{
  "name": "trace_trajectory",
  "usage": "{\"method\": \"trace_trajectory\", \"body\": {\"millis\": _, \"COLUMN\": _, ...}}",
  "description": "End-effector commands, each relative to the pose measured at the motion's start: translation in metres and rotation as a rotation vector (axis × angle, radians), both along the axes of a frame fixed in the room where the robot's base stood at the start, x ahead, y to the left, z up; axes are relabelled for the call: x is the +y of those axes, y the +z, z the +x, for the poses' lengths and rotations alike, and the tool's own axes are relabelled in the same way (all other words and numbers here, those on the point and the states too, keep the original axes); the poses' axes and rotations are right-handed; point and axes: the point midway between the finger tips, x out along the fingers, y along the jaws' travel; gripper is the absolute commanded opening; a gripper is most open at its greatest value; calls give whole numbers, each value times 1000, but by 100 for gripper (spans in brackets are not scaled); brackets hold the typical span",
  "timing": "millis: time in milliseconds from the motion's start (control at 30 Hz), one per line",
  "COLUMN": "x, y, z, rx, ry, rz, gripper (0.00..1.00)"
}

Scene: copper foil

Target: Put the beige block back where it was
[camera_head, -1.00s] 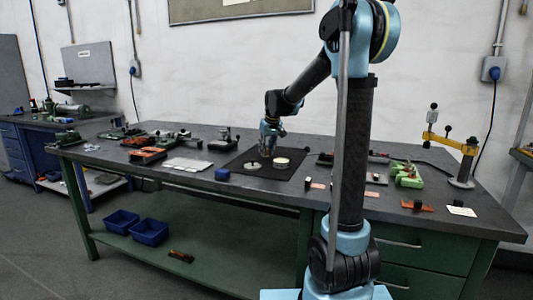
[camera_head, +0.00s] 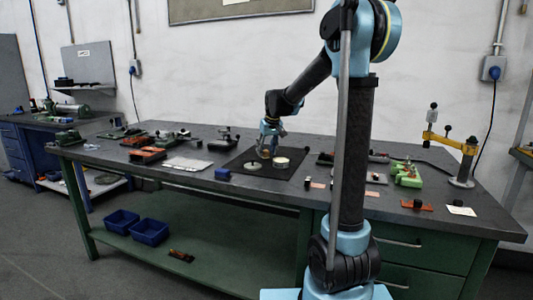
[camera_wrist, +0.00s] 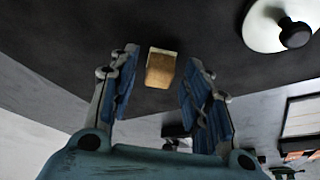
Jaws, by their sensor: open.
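The beige block (camera_wrist: 160,70) shows in the wrist view between my two blue fingers, with a visible gap on each side. It appears to stand on the dark mat. In the head view it is a small tan shape (camera_head: 264,154) just under my gripper (camera_head: 271,138). My gripper also shows in the wrist view (camera_wrist: 160,58), with its fingers spread and holding nothing. In the head view the fingers partly hide the block's top.
A pale round pot (camera_head: 280,163) stands close right of the block, and a flat pale disc (camera_head: 252,165) lies front left on the dark mat (camera_head: 268,178). A blue block (camera_head: 222,174) sits left of the mat. In the wrist view a white round lid with a black knob (camera_wrist: 294,33) is near.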

Motion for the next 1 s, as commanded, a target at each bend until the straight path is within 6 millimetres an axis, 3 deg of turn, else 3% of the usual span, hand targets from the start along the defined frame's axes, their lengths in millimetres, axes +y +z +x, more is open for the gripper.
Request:
{"method": "trace_trajectory", "body": {"millis": 400, "x": -12, "y": 69, "z": -26, "rx": 0, "ry": 0, "rz": 0, "gripper": 44}}
{"method": "trace_trajectory", "body": {"millis": 600, "x": -15, "y": 93, "z": -35, "rx": 0, "ry": 0, "rz": 0, "gripper": 44}}
{"method": "trace_trajectory", "body": {"millis": 1000, "x": -17, "y": 104, "z": -39, "rx": 0, "ry": 0, "rz": 0, "gripper": 44}}
